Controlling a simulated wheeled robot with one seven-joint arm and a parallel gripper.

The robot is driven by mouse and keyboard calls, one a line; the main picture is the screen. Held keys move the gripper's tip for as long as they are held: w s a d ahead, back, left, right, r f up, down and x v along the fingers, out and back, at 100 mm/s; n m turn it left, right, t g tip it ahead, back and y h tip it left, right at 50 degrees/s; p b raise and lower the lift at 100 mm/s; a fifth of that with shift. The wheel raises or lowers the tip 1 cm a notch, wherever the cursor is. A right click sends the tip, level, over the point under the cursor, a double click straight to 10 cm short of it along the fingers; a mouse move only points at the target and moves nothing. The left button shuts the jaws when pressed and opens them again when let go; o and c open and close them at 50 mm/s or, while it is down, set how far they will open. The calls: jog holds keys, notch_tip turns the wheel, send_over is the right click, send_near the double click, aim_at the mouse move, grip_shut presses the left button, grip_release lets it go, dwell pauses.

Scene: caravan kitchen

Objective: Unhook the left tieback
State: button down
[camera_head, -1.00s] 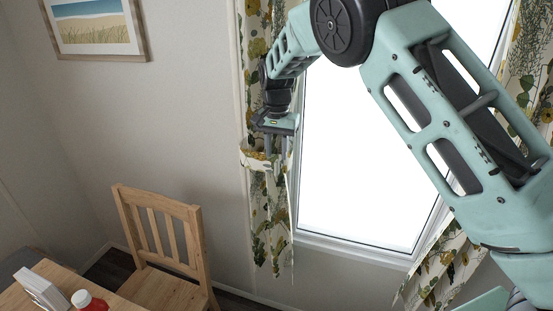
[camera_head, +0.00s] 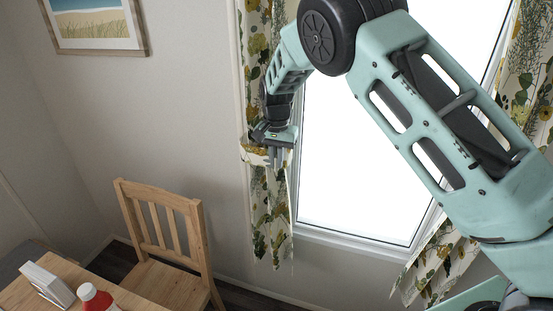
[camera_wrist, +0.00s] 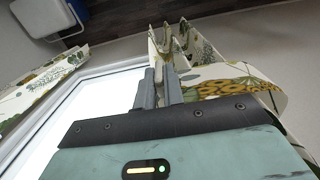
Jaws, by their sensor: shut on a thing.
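The left curtain (camera_head: 268,215), white with yellow and green leaves, hangs at the window's left side. The left tieback (camera_head: 254,155), a band of the same patterned cloth, wraps around it; it shows large in the wrist view (camera_wrist: 236,82). My gripper (camera_head: 277,160) points down at the tieback's window side. In the wrist view its two fingers (camera_wrist: 160,76) are close together at the band's end, shut on the tieback. The exact grip point and the hook are hidden.
The bright window (camera_head: 355,165) is right of the curtain, with the right curtain (camera_head: 440,262) beyond. A wooden chair (camera_head: 165,235) stands below left, by a table with a red bottle (camera_head: 95,297) and a white holder (camera_head: 47,284). A picture (camera_head: 97,22) hangs on the wall.

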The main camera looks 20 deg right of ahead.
jog(key=b, duration=0.2)
jog(key=f+y+b, duration=0.1)
jog(key=shift+d+f+t+b, duration=0.15)
jog(key=shift+f+t+b, duration=0.1)
jog(key=shift+t+b, duration=0.15)
notch_tip(320, 180, down, 2)
jog(key=t+y+b, duration=0.1)
jog(key=y+b, duration=0.1)
jog(key=b, duration=0.4)
jog(key=shift+b, duration=0.3)
jog(key=w+a+f+t+y+b, duration=0.2)
jog(key=f+t+y+b, duration=0.4)
jog(key=b, duration=3.7)
jog(key=a+t+y, duration=0.1)
jog(key=y, duration=0.2)
jog(key=shift+w+a+f+y, duration=0.15)
jog(key=shift+w+a+y, duration=0.15)
jog(key=shift+a+y, duration=0.1)
jog(key=shift+w+a+t+b, duration=0.1)
jog(key=shift+t+b, duration=0.2)
jog(key=shift+b, duration=0.05)
